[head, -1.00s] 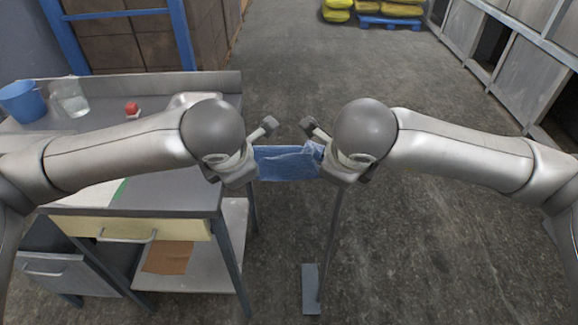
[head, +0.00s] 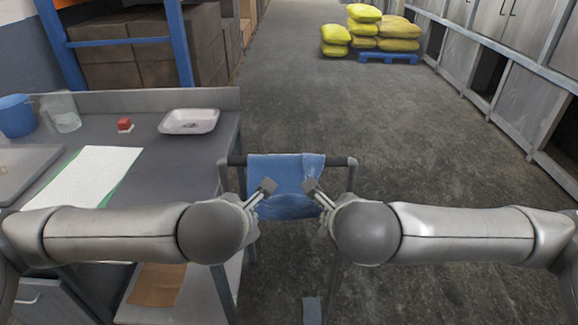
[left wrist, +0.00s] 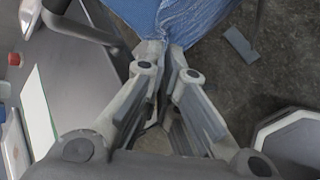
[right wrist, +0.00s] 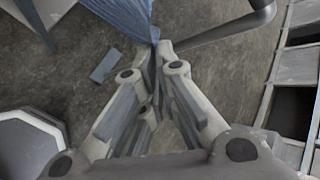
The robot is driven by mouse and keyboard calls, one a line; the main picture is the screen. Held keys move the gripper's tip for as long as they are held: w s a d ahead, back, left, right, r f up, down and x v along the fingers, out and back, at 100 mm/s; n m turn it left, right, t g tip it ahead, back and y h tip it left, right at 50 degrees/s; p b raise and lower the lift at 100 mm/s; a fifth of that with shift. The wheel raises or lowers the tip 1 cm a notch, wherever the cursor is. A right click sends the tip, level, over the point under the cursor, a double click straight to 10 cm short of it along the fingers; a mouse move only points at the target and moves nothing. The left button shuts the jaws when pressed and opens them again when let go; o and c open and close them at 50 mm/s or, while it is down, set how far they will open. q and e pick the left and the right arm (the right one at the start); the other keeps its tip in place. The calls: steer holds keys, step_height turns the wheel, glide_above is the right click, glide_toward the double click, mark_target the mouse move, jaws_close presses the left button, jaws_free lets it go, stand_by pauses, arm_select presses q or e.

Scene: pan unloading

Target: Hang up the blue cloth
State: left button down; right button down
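The blue cloth (head: 288,173) lies over the dark bar (head: 340,161) of a floor stand in the head view, with its near part hanging toward me. My left gripper (head: 262,194) is at the cloth's left near edge; in the left wrist view its fingertips (left wrist: 162,50) are pinched together on the gathered cloth (left wrist: 190,18). My right gripper (head: 317,194) is at the right near edge; in the right wrist view its fingertips (right wrist: 156,46) close on a drawn-out corner of the cloth (right wrist: 128,14). The cloth's far side behind the bar is hidden.
A grey workbench (head: 190,163) stands left of the stand, with a white tray (head: 189,121), a red-topped item (head: 124,125), a blue bucket (head: 17,116) and a clear container (head: 62,113). Yellow sacks (head: 398,29) lie far back. The floor right of the stand is clear.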

arm_select(q)
steer(key=c, duration=2.2)
jaws_free()
arm_select(e)
steer(key=c, duration=2.2)
jaws_free()
arm_select(q)
steer(key=o, duration=0.8)
steer(key=shift+c, duration=0.2)
arm_select(e)
steer(key=o, duration=0.8)
steer(key=shift+c, duration=0.2)
arm_select(q)
steer(key=shift+s, duration=0.1)
arm_select(e)
steer(key=shift+s, duration=0.1)
